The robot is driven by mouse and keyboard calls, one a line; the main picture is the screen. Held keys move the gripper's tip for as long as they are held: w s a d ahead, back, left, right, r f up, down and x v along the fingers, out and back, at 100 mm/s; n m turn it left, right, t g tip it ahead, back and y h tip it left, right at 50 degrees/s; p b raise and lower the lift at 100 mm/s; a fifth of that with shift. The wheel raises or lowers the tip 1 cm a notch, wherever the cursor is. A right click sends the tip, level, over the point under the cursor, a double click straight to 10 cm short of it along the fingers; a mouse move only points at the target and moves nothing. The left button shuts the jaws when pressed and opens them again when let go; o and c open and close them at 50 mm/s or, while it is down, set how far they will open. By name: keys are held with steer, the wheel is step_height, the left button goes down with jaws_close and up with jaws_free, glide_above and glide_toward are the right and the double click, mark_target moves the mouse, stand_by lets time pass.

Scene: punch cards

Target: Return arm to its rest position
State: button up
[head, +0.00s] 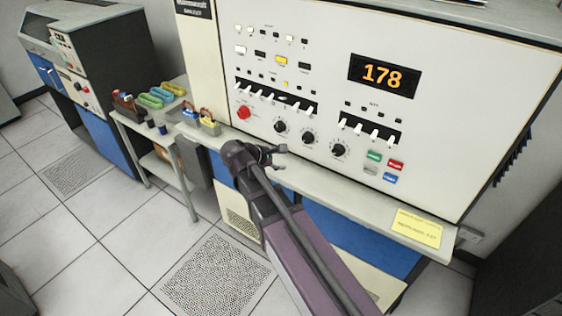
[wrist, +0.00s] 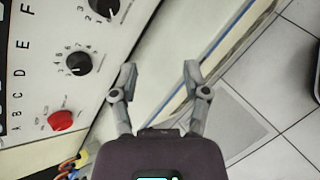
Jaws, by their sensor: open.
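My gripper (head: 272,157) is at the end of my arm, in front of the white control panel (head: 312,45) and near its ledge (head: 330,188) in the head view. In the wrist view my gripper (wrist: 158,88) has its two fingers spread wide apart with nothing between them. The panel's black knobs (wrist: 78,62) and a red knob (wrist: 61,120) lie to the left of the fingers there. The fingers appear apart from the panel.
The panel's orange display (head: 383,76) reads 178. A yellow note (head: 416,228) is on the ledge at right. A small table (head: 138,128) with colored items stands left of the panel, beside another blue machine (head: 110,142). Tiled floor (head: 105,245) is open at left.

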steer(key=shift+s+d+f+m, duration=0.15)
steer(key=shift+d+f+m, duration=0.15)
steer(key=shift+d, duration=0.1)
stand_by(0.3)
steer(key=s+d+f+m+g+y+b, duration=0.4)
steer(key=s+d+f+m+y, duration=0.5)
steer(key=m, duration=0.7)
steer(key=shift+s+d+f+g, duration=1.05)
steer(key=shift+s+d+g, duration=0.25)
steer(key=shift+s, duration=0.95)
